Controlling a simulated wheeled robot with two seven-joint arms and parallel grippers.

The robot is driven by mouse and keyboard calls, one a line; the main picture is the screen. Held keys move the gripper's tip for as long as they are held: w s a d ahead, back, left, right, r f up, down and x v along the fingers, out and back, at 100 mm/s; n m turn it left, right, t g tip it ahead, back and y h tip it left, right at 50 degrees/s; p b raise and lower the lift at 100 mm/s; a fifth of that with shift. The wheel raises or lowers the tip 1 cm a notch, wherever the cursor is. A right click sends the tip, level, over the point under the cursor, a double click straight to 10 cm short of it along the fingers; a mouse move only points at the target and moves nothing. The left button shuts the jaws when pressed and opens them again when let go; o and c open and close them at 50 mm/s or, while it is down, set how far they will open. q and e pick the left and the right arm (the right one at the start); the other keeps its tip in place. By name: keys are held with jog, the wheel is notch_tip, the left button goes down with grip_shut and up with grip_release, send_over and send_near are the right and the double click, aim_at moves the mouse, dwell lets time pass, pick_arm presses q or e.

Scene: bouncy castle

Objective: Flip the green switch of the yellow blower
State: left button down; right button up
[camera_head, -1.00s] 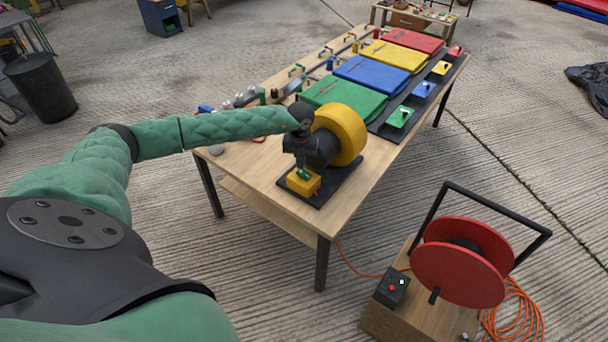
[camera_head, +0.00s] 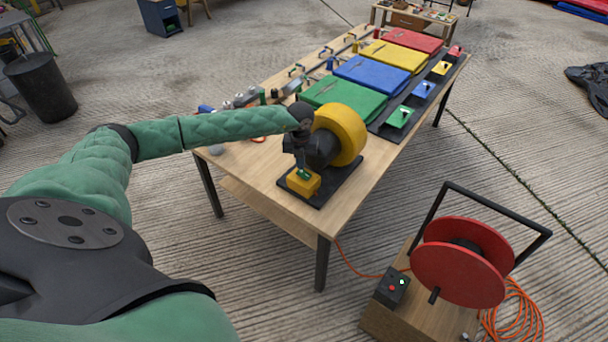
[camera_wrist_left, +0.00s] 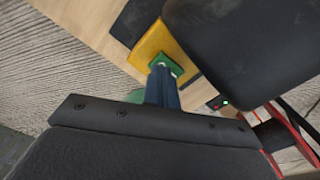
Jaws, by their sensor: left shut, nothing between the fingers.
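The yellow blower (camera_head: 348,133) stands on a black base plate at the near end of the wooden table. Its yellow switch box (camera_head: 303,184) sits at the front of that plate, with the green switch (camera_head: 304,174) on top. My left gripper (camera_head: 301,168) is shut and empty, pointing down right at the green switch. In the left wrist view the fingers (camera_wrist_left: 162,88) reach the green switch plate (camera_wrist_left: 168,64) on the yellow box (camera_wrist_left: 153,42). The fingertips partly cover the switch, so its lever position cannot be told. My right gripper is not in view.
Folded green, blue, yellow and red pieces (camera_head: 345,96) lie along the table (camera_head: 250,172), beside a black strip with coloured switch boxes (camera_head: 401,117). A red cable reel (camera_head: 462,262) on a wooden box stands at right front.

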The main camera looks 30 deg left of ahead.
aim_at(301, 171)
pick_arm(q)
jog(key=shift+f+b, duration=0.35)
jog(key=shift+f, duration=0.2)
dwell(0.4)
jog(key=shift+r+p, duration=0.35)
jog(key=shift+r, duration=0.35)
jog(key=shift+r+p, duration=1.05)
jog(key=shift+r, duration=1.75)
